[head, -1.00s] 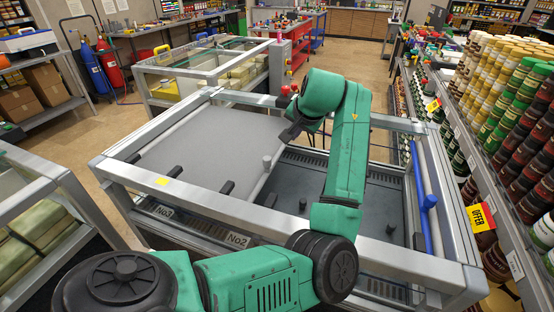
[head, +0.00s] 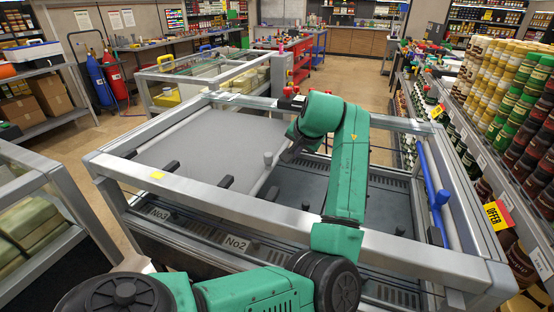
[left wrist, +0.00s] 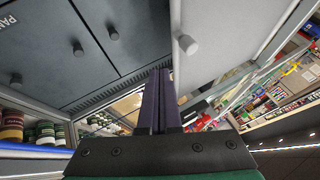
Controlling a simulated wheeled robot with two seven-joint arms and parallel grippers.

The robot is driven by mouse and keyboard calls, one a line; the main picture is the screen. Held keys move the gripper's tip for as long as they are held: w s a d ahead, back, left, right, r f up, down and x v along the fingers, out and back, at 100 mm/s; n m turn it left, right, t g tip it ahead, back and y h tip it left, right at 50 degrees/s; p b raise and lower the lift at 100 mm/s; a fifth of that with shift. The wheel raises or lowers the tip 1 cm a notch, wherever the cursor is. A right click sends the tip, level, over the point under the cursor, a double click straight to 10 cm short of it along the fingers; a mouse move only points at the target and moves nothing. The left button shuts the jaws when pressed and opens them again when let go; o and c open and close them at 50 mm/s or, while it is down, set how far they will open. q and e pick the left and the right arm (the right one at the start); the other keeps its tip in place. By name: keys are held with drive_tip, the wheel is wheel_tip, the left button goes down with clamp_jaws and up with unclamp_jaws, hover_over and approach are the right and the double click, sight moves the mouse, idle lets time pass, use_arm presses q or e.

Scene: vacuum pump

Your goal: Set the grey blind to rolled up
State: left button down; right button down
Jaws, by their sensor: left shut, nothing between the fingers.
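The grey blind (head: 205,150) is drawn out flat over the left part of the metal-framed case. Its leading bar carries a small grey knob (head: 267,158) near the middle of the case. In the left wrist view the blind (left wrist: 235,35) fills the upper right, with its knob (left wrist: 187,45) beside the fingers. My left gripper (head: 291,154) is just right of the bar, over the uncovered side. The left wrist view shows its dark fingers (left wrist: 158,95) together and empty, apart from the knob. My right gripper is not in view.
A blue bar with a handle (head: 438,195) lies along the case's right end. Dark lids with small knobs (head: 370,200) fill the uncovered part. The metal frame (head: 300,222) surrounds the opening. Stocked shelves (head: 510,110) stand close on the right.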

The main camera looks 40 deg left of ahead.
use_arm(q)
drive_tip(key=w+a+f+p, duration=0.3)
drive_tip(key=a+f+p, duration=0.1)
drive_tip(key=a+f, duration=0.3)
drive_tip(key=shift+a+f, duration=0.3)
drive_tip(key=shift+a, duration=0.55)
drive_tip(key=shift+a, duration=0.1)
